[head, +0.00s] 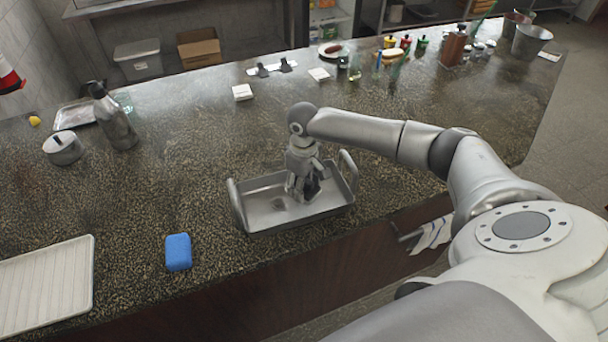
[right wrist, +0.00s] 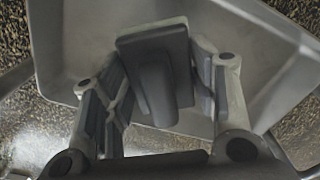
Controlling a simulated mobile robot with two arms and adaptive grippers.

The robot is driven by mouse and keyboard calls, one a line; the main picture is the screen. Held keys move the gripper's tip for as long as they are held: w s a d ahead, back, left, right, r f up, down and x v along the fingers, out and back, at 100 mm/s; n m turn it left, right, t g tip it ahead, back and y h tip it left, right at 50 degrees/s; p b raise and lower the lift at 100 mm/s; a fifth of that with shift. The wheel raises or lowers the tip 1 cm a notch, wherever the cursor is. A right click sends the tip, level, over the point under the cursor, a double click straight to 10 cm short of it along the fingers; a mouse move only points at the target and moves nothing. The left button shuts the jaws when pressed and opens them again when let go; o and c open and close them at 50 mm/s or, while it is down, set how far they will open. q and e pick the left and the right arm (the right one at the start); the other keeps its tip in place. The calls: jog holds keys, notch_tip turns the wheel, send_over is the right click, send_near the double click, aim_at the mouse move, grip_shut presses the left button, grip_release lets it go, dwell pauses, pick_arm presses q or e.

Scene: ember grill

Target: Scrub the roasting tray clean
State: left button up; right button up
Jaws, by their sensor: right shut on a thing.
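The grey metal roasting tray (head: 262,222) stands on the stone counter near its front edge, with upright handles at both ends. A darker brownish patch (head: 278,203) shows on its floor, left of my right gripper. My right gripper (head: 303,192) points down inside the tray, right of its middle. It is shut on a dark grey scrubber (head: 312,187), whose flat block and raised handle show between the fingers in the right wrist view (right wrist: 155,85). I cannot tell whether the scrubber touches the tray floor. My left gripper is not in view.
A blue sponge (head: 178,252) lies left of the tray, and a white ribbed board (head: 50,285) lies farther left. A striped towel (head: 433,234) hangs at the counter's front. Counter between them is clear.

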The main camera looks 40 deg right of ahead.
notch_tip(320, 180, up, 2)
jog(key=shift+p, duration=0.75)
jog(key=shift+d+r, duration=0.1)
jog(key=shift+r, duration=0.15)
jog(key=shift+r+p, duration=0.35)
jog(key=shift+r, duration=0.2)
jog(key=shift+s+r, duration=0.1)
jog(key=shift+r, duration=0.35)
jog(key=shift+f, duration=0.15)
